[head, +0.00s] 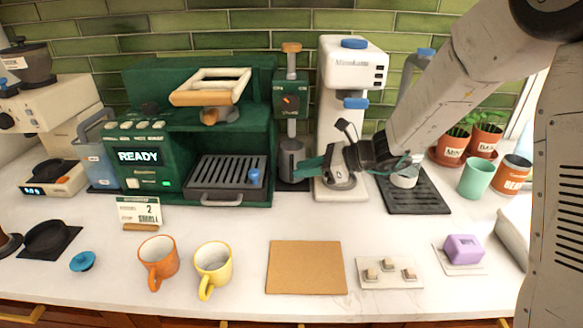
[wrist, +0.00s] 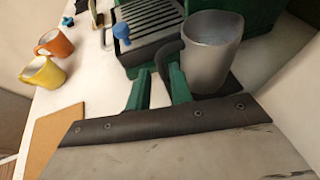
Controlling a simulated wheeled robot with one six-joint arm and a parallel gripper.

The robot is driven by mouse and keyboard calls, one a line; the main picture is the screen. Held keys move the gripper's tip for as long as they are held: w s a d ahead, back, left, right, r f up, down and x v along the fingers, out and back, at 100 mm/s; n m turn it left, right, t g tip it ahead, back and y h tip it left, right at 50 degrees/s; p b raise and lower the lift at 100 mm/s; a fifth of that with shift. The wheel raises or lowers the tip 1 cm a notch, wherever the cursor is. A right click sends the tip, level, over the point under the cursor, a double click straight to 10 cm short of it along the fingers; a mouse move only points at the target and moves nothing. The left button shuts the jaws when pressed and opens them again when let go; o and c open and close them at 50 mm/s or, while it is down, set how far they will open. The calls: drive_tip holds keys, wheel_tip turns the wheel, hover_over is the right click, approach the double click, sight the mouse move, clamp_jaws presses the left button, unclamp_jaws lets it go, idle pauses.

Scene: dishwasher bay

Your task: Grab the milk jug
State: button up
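The milk jug (wrist: 212,52) is a grey metal pitcher with a dark curved handle (wrist: 163,58), upright in the wrist view. In the head view the jug (head: 290,164) stands below the steam unit, left of the white grinder. My gripper (wrist: 158,76) has two green fingers spread apart with nothing held. The handle shows just beyond and between the fingertips; I cannot tell whether it is inside the gap. In the head view my gripper (head: 318,164) comes in from the right, close beside the jug, in front of the grinder.
The green espresso machine (head: 145,160) with its drip tray (head: 228,175) stands left of the jug. The white grinder (head: 345,120) stands right. Orange (head: 158,258) and yellow (head: 212,262) mugs and a cork mat (head: 306,268) lie at the front.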

drive_tip(key=x, duration=0.5)
drive_tip(key=shift+w+a, duration=0.25)
drive_tip(key=shift+a, duration=0.15)
clamp_jaws()
drive_tip(key=shift+r, duration=0.35)
